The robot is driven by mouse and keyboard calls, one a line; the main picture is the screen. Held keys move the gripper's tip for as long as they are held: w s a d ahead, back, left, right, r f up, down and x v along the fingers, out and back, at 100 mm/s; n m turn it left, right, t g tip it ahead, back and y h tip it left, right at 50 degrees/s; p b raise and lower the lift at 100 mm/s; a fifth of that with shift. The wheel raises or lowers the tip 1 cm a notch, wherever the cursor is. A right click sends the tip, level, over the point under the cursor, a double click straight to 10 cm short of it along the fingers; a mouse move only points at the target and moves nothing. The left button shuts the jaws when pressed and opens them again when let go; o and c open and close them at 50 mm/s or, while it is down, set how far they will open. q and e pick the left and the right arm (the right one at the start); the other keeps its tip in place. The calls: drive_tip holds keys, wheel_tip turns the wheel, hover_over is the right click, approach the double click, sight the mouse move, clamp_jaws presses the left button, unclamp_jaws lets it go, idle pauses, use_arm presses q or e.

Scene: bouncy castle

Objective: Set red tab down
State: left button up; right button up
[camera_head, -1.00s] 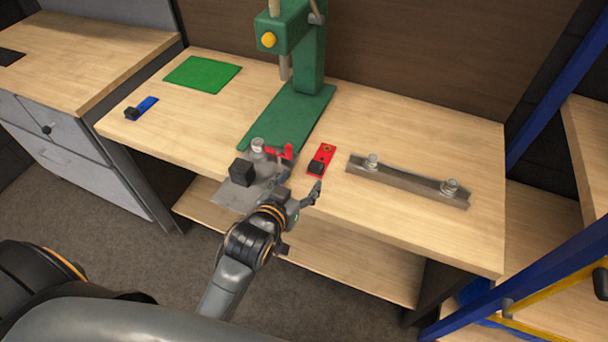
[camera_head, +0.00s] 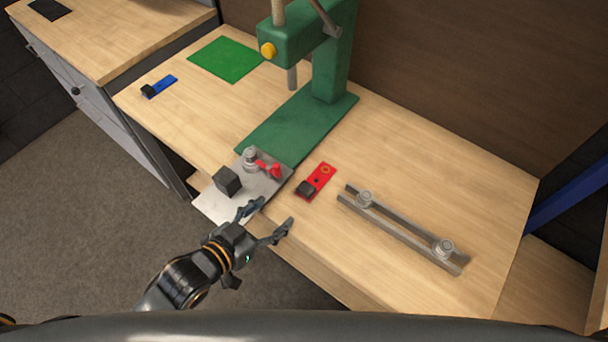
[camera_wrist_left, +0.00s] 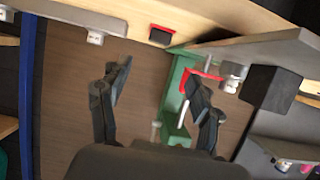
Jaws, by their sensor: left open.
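The red tab (camera_head: 321,177), a flat strip with a black block at one end, lies on the wooden bench between the grey fixture plate and the metal rail. It also shows in the left wrist view (camera_wrist_left: 161,34), at the bench's edge. My left gripper (camera_head: 276,212) is open and empty at the bench's front edge, below and apart from the tab. Its two spread fingers show in the left wrist view (camera_wrist_left: 157,72) with nothing between them. My right gripper is in neither view.
A grey plate (camera_head: 212,205) with a black block and a red-handled clamp (camera_head: 268,169) juts over the front edge. A green press (camera_head: 290,125) stands behind. A metal rail (camera_head: 395,230) lies right. A blue tab (camera_head: 160,86) and green mat (camera_head: 225,60) lie left.

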sight(304, 190)
use_arm(q)
drive_tip(key=x, duration=0.4)
drive_tip(key=shift+w+d, duration=0.1)
drive_tip(key=shift+w, duration=0.2)
drive_tip(key=x, duration=0.3)
drive_tip(key=shift+w+d+f+p, duration=0.1)
drive_tip(key=shift+d+f+p, duration=0.1)
drive_tip(key=shift+p, duration=0.15)
drive_tip(key=shift+w+d, duration=0.1)
drive_tip(key=shift+w, duration=0.05)
drive_tip(key=x, duration=0.2)
drive_tip(key=p+x, duration=0.1)
drive_tip(key=x, duration=0.1)
drive_tip(key=shift+d+f, duration=0.3)
drive_tip(key=shift+f, duration=0.05)
drive_tip(key=shift+c, duration=0.4)
drive_tip(key=c, duration=1.1)
drive_tip(key=shift+c, duration=0.2)
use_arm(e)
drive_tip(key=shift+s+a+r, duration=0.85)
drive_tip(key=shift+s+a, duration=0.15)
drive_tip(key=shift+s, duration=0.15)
use_arm(q)
drive_tip(key=shift+r, duration=0.15)
